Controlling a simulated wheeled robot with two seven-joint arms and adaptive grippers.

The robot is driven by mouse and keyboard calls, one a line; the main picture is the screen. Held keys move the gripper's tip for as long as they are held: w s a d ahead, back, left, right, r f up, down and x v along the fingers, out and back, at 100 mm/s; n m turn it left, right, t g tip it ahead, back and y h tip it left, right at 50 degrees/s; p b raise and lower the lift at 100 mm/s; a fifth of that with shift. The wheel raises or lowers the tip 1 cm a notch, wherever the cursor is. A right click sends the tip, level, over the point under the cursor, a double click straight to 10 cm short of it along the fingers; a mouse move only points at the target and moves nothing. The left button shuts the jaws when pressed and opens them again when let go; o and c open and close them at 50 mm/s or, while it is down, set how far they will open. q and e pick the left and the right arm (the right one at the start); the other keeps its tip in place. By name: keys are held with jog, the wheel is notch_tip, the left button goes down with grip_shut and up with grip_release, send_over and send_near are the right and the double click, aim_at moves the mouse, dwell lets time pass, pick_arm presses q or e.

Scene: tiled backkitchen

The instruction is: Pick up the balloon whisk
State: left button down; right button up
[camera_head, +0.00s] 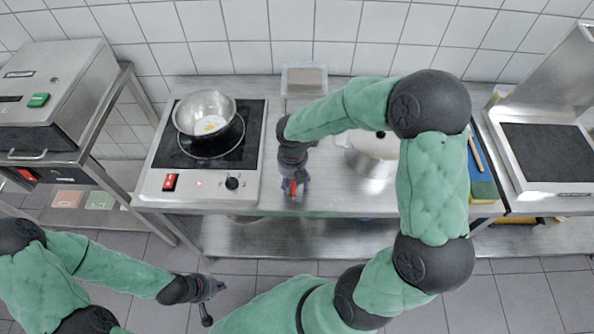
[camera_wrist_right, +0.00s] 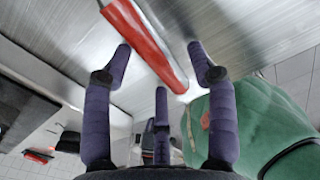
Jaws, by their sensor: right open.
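The balloon whisk shows only as a red handle (camera_wrist_right: 150,45) lying along the steel counter in the right wrist view; its wire end is out of that view. In the head view a bit of red handle (camera_head: 289,187) shows at my right gripper (camera_head: 295,188), which hides the rest. My right gripper is open above the counter, and the handle passes between its purple fingertips (camera_wrist_right: 160,52). I cannot tell whether they touch it. My left gripper (camera_head: 212,291) is low at the left, over the floor in the picture, away from the counter; its jaws are too small to read.
A steel pot (camera_head: 370,165) stands to the right, partly behind my arm. A clear container (camera_head: 304,78) is at the back wall. Some counter (camera_head: 262,196) in front is clear.

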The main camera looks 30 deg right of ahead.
jog(key=shift+f, duration=0.2)
grip_shut()
jog(key=shift+r, duration=0.1)
jog(key=shift+r+p, duration=0.35)
jog(key=shift+r, duration=0.25)
notch_tip(320, 180, up, 2)
jog(key=shift+r+p, duration=0.1)
jog(key=shift+p, duration=0.35)
jog(key=s+a+r+p, duration=0.2)
jog(key=s+a+r, duration=0.1)
jog(key=a, duration=0.3)
jog(key=s+a+r+p, duration=0.2)
jog(key=s+a+r, duration=0.2)
jog(key=a+r, duration=0.2)
jog(key=shift+r+p, duration=0.2)
jog(key=shift+p, duration=0.2)
